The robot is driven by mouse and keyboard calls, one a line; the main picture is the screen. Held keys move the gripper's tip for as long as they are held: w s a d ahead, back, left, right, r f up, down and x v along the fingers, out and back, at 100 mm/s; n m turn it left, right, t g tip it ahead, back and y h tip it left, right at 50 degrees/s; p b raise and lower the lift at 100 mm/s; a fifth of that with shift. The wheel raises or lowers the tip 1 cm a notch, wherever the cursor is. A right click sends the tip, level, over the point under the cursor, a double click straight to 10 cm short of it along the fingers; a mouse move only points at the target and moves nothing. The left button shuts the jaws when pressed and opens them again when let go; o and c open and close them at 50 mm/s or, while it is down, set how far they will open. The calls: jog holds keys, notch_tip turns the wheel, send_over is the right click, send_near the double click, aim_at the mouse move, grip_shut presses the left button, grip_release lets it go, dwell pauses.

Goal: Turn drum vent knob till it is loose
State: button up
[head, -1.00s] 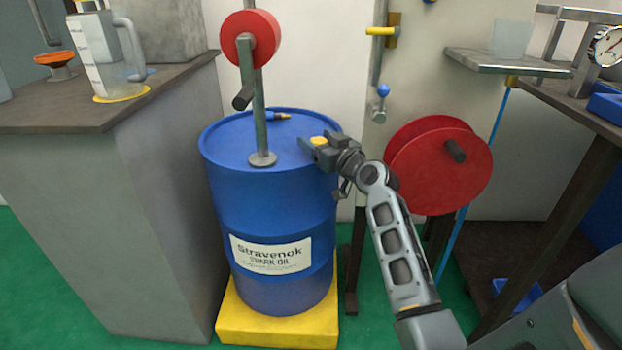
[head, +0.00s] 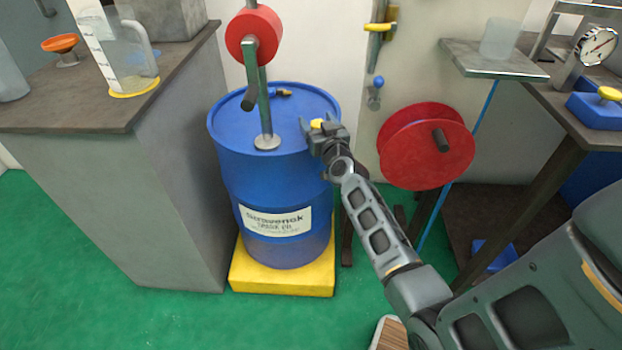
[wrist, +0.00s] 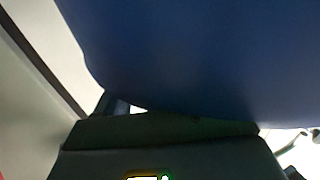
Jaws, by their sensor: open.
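My gripper (head: 311,138) is open at the lid's right edge, right by the yellow knob. Its fingers partly hide the knob, and I cannot tell whether they touch it. In the wrist view the drum's blue surface (wrist: 190,60) fills most of the picture, with a dark part of my gripper below; neither knob nor fingertips show clearly there.
A post with a red crank wheel (head: 255,35) rises from the lid. The drum stands on a yellow base (head: 285,278). A grey bench (head: 165,190) is left; a red reel (head: 410,150) is right. Green floor is open in front.

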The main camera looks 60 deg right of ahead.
jog(key=shift+r+m+g+h+p, duration=0.35)
jog(key=shift+m+g+h+p, duration=0.45)
jog(key=shift+p, duration=1.35)
